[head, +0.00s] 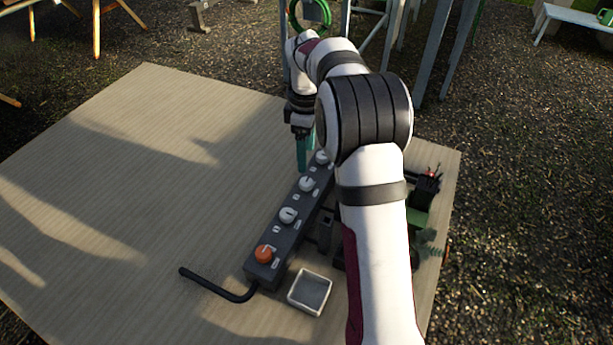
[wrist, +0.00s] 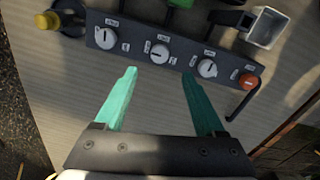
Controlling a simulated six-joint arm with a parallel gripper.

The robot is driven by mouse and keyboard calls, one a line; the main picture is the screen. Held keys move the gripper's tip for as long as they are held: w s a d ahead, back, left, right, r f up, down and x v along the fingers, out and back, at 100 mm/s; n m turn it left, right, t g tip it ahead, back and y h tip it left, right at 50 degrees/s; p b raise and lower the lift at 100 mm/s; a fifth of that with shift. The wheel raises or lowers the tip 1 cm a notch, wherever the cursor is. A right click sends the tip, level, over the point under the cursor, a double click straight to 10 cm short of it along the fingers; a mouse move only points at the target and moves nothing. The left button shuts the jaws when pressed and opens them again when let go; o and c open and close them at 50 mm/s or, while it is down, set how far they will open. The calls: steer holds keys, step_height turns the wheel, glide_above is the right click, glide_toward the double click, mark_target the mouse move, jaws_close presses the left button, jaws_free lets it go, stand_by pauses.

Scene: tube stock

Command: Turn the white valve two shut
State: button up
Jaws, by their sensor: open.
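A dark valve box (head: 276,262) carries a row of three white knobs and one orange knob (head: 264,254). The white knobs are a far one (head: 322,157), a middle one (head: 307,184) and one beside the orange (head: 288,215). The labels are too small to read, so I cannot confirm which is valve two. My gripper (wrist: 160,72) is open and empty, its teal fingers pointing toward the box. In the wrist view, the middle white knob (wrist: 160,54) appears just beyond the gap between the fingertips. The fingers do not visibly touch it.
A small white-rimmed tray (head: 291,298) stands by the orange end, near a bent black rod (head: 225,294). Green and dark items sit right of the box, partly behind my arm. A yellow-topped object (wrist: 48,20) shows in the wrist view. The table's left side is clear.

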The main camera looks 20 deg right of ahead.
mark_target(307, 181)
step_height(307, 181, down, 9)
steer(key=shift+f, duration=0.1)
jaws_close()
stand_by(0.4)
